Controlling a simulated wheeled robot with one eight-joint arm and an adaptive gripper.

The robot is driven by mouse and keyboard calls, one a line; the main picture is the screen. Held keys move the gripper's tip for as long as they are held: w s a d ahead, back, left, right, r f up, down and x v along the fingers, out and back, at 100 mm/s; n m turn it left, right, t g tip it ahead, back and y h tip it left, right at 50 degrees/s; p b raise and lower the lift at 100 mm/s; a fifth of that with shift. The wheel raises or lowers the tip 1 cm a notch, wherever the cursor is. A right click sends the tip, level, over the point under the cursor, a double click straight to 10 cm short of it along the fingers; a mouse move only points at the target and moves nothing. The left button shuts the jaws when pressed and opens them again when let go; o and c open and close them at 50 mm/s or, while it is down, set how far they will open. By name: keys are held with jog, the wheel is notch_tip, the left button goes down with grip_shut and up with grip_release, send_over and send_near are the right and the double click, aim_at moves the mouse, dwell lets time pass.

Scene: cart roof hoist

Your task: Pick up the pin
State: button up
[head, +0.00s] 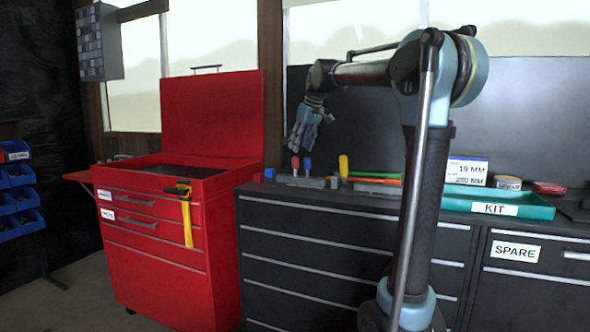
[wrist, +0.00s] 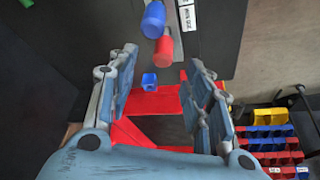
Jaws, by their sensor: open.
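I cannot make out a pin for certain in either view. My gripper (head: 303,139) hangs above the left end of the black bench, pointing down, open and empty. In the wrist view its two fingers (wrist: 160,72) are spread wide. A small blue block-like piece (wrist: 149,82) shows between them, farther off; it also shows at the bench's left end in the head view (head: 269,173). I cannot tell what it is. The red-handled tool (head: 295,165) and blue-handled tool (head: 307,166) stand upright in a grey rack below and near my gripper.
A red tool cart (head: 152,262) with a raised lid (head: 212,122) stands left of the black drawer bench (head: 318,275). A yellow caliper-like tool (head: 187,215) hangs on the cart's front. A green KIT tray (head: 496,204) and a 19 MM box (head: 466,171) are at the right.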

aim_at(296, 159)
jog(key=shift+x, duration=3.8)
jog(key=shift+s+a, duration=0.1)
jog(key=shift+a, duration=0.1)
grip_shut()
